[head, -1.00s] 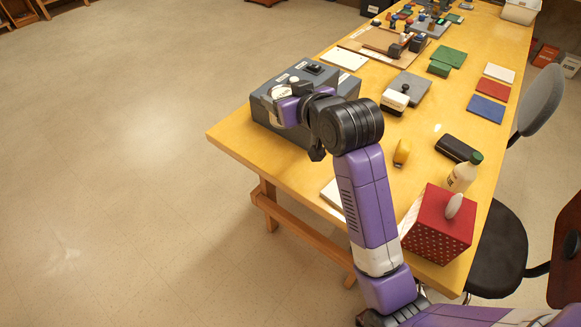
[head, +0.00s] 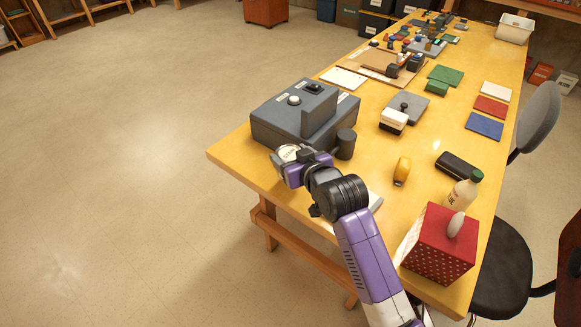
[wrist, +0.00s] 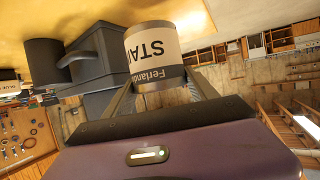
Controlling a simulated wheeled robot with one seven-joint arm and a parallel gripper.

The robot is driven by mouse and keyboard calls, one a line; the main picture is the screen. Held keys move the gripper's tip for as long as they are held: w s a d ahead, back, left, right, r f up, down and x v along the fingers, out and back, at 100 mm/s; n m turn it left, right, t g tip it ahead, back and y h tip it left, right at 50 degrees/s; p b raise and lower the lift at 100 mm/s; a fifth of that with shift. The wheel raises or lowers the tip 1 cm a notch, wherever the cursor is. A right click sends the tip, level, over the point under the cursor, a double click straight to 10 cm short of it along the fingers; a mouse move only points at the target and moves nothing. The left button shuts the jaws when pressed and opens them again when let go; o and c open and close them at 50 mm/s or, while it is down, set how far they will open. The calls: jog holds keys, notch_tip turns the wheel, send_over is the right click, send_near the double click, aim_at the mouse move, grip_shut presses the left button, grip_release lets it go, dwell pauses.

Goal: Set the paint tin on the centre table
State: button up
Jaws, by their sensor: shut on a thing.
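My gripper (head: 288,158) is shut on the paint tin (head: 287,152), whose pale round top shows in the head view. In the wrist view, the tin (wrist: 153,54) is a grey cylinder with a cream label, held between the two fingers (wrist: 160,92). In the head view it appears in front of the grey box, over the near left end of the long yellow table (head: 240,158). I cannot tell whether its base touches the table. Most of its body is hidden by my gripper in the head view.
A grey stepped box (head: 290,117) with knobs and a dark grey cylinder (head: 346,143) stand close to the tin. A red dotted tissue box (head: 438,244), a bottle (head: 462,190) and a yellow object (head: 402,170) stand to the right. Open floor (head: 110,180) lies left.

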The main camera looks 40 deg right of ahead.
jog(key=shift+f, duration=2.2)
jog(key=shift+f, duration=0.1)
jog(key=o, duration=1.8)
jog(key=shift+f, duration=0.1)
jog(key=shift+c, duration=0.2)
jog(key=shift+s+r, duration=0.1)
jog(key=shift+r, duration=0.1)
jog(key=v, duration=1.1)
jog(key=shift+s+a+b, duration=0.2)
jog(key=shift+s+b, duration=0.1)
jog(key=shift+s, duration=0.1)
